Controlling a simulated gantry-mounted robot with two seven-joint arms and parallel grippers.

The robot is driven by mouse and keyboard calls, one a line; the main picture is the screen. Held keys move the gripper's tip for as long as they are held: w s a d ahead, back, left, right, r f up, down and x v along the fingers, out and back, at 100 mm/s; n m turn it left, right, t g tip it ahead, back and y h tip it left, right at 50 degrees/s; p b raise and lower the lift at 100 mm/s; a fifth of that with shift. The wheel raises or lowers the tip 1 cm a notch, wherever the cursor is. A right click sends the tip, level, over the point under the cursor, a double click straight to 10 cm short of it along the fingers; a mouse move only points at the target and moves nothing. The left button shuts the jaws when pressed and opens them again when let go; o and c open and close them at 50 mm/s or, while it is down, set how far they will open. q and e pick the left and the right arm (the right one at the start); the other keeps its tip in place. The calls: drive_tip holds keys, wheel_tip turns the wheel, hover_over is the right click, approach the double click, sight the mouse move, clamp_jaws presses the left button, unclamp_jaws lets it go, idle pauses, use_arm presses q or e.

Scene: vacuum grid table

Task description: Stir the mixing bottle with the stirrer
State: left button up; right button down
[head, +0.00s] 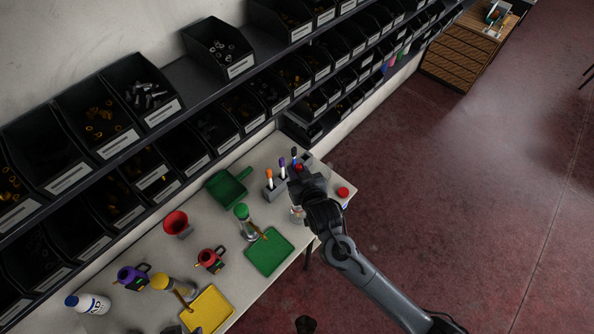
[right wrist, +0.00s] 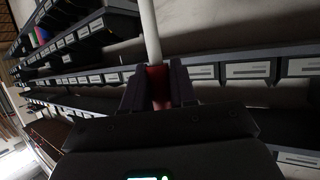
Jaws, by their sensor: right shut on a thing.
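My right gripper (head: 301,176) is at the back right of the table, near the rack of upright handles. In the right wrist view its jaws (right wrist: 158,88) are shut on the red handle of the stirrer (right wrist: 158,76), whose pale rod (right wrist: 150,35) sticks out beyond the fingers. A bit of red also shows at the gripper in the head view. A small clear vessel (head: 297,213), possibly the mixing bottle, stands just below my right gripper and is partly hidden by it. I cannot tell whether the rod is inside any bottle. My left gripper is not in view.
Orange (head: 268,174), purple (head: 282,162) and dark (head: 294,154) handles stand upright nearby. A red-lidded container (head: 343,192) is right of my arm. Green (head: 269,250) and yellow (head: 207,310) trays, bottles, jugs and a red funnel (head: 176,223) fill the table. Bin shelves (head: 225,75) border its back.

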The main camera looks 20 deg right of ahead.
drive_tip(key=shift+w+d, duration=0.1)
idle(0.3)
drive_tip(key=shift+r+p, duration=0.15)
drive_tip(key=shift+p, duration=0.35)
drive_tip(key=shift+f+b, duration=0.85)
drive_tip(key=shift+f, duration=0.6)
drive_tip(key=shift+f+b, duration=1.55)
drive_tip(key=shift+f, duration=1.45)
drive_tip(key=shift+f+b, duration=1.5)
drive_tip(key=shift+f, duration=1.15)
drive_tip(key=shift+f+b, duration=1.1)
drive_tip(key=shift+f, duration=0.85)
